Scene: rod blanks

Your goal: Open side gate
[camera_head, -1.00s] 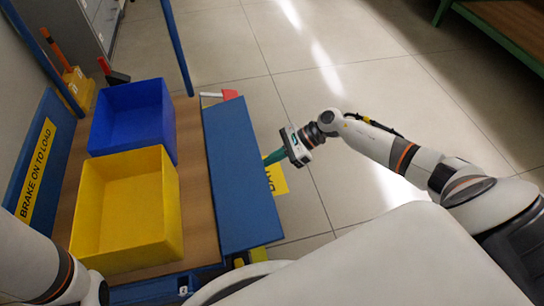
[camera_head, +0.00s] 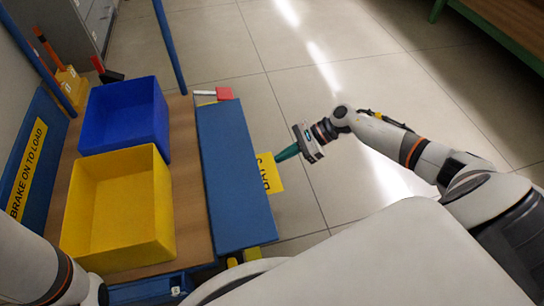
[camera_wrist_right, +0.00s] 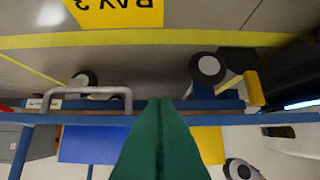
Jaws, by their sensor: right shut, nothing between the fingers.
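The side gate appears to be the long blue panel (camera_head: 232,180) along the right side of the cart, beside its wooden deck. I cannot tell its tilt for sure. My right gripper (camera_head: 277,157) is to the right of the panel's outer edge, with its shut green fingers pointing at it and a visible gap between. The shut fingers also show in the right wrist view (camera_wrist_right: 160,102), empty, in front of a blue rail (camera_wrist_right: 60,118). A grey loop handle (camera_wrist_right: 88,92) shows left of them. My left arm enters at the lower left; its gripper is out of view.
A blue bin (camera_head: 124,116) and a yellow bin (camera_head: 118,210) stand on the cart's deck (camera_head: 190,190). A red piece (camera_head: 224,93) is at the panel's far end. A yellow floor sign (camera_head: 270,174) lies under the gripper. The floor to the right is clear.

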